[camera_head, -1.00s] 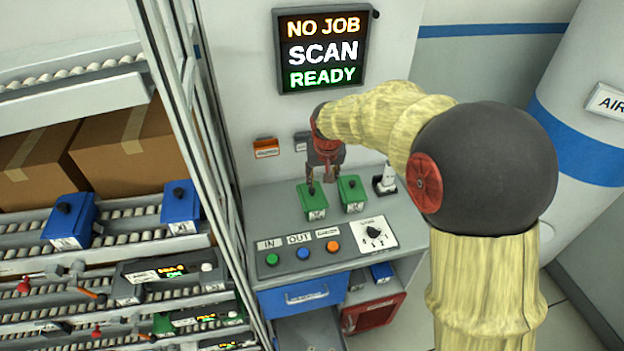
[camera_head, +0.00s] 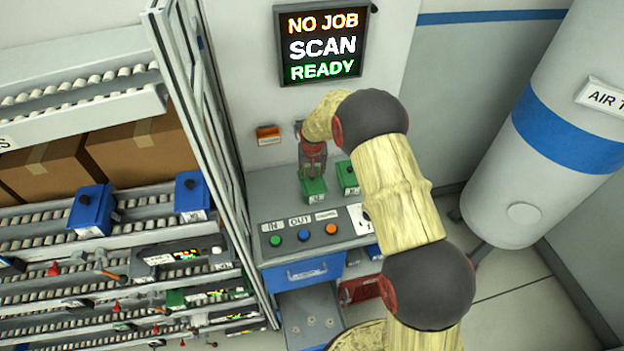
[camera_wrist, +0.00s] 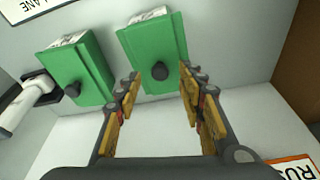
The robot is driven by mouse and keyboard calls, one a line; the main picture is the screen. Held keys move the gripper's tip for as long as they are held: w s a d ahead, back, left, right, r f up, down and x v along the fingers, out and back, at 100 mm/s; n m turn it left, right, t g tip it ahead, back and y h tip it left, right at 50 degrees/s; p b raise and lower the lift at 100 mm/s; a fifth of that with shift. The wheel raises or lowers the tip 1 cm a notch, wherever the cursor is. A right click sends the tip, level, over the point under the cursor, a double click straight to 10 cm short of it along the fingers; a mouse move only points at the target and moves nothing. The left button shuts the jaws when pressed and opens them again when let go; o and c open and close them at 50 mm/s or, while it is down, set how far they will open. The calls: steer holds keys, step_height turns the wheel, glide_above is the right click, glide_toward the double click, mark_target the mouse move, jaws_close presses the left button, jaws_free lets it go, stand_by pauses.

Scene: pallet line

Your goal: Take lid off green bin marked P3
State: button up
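Two small green bins with black-knobbed lids stand on the grey counter. In the head view the left green bin (camera_head: 313,190) is under my gripper (camera_head: 312,172), and the right green bin (camera_head: 347,177) is beside it. In the wrist view the bin under my gripper (camera_wrist: 153,42) is at upper centre, the other (camera_wrist: 78,70) at left. My gripper (camera_wrist: 160,82) is open, its fingers apart with the black knob (camera_wrist: 160,71) showing between the fingertips. I cannot tell if they touch it. The labels are too small to read, so I cannot tell which is P3.
A counter panel (camera_head: 309,231) with several coloured buttons lies in front of the bins. A roller rack (camera_head: 138,240) with blue bins (camera_head: 92,209) and cardboard boxes stands at left. A screen (camera_head: 321,45) hangs above; a white tank (camera_head: 560,130) stands at right.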

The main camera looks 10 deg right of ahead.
steer(key=shift+x, duration=1.1)
steer(key=c, duration=0.3)
steer(key=c, duration=0.7)
